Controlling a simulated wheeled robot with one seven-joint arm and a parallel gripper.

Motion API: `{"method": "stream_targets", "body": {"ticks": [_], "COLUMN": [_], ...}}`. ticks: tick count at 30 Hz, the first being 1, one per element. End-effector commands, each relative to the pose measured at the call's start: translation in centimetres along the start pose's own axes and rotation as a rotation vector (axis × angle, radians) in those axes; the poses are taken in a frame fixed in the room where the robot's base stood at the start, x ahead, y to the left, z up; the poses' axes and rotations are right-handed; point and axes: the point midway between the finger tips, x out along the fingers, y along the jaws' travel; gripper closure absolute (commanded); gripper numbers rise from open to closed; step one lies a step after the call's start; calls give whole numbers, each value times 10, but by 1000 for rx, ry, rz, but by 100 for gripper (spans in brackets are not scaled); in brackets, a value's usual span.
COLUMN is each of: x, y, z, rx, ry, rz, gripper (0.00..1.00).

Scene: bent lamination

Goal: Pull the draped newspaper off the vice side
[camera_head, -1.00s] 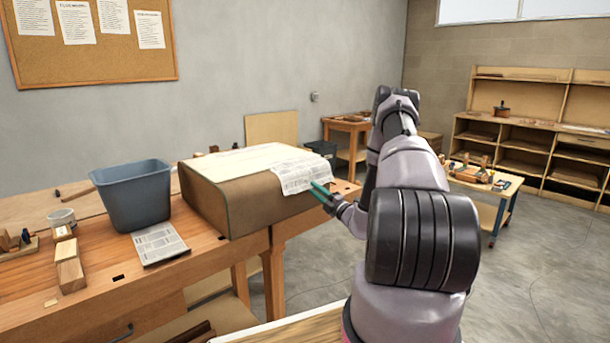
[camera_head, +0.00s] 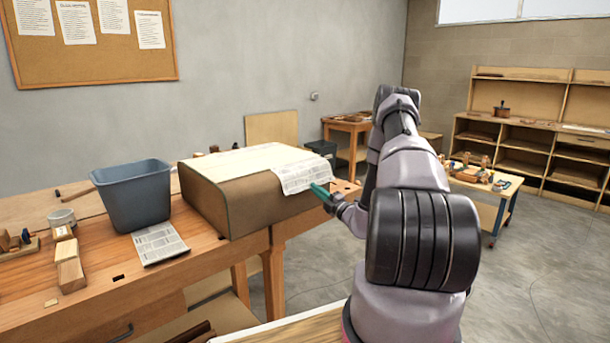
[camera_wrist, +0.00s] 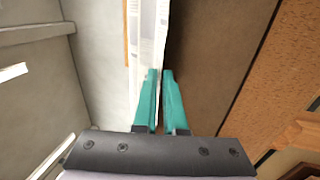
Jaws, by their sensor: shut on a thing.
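The draped newspaper (camera_head: 297,178) is a printed white sheet. It lies over the right end of a large brown curved block (camera_head: 255,208) and hangs down its side. My gripper (camera_head: 320,190) has teal fingers and is at the lower right edge of the hanging sheet. In the wrist view, my gripper (camera_wrist: 160,76) is shut on the thin edge of the newspaper (camera_wrist: 149,40), beside the brown face of the block (camera_wrist: 205,55). The sheet is still against the block. The vice itself is not clearly seen.
The block stands on a wooden workbench (camera_head: 95,285). A blue-grey bin (camera_head: 135,197) and another folded newspaper (camera_head: 159,243) are left of it. Wood pieces (camera_head: 70,270) and a can (camera_head: 62,218) lie further left. Open floor (camera_head: 530,280) is at the right.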

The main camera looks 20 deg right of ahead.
Motion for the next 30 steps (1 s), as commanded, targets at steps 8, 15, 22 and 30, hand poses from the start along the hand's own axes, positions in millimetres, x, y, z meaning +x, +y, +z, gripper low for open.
{"method": "stream_targets", "body": {"ticks": [8,15,22,30], "x": [-2,-4,-10,-18], "y": [5,11,26,44], "z": [0,1,1,0], "rx": [0,-1,-1,-1], "ry": [0,0,-1,0], "rz": [1,1,0,0], "gripper": [100,100,100,100]}}
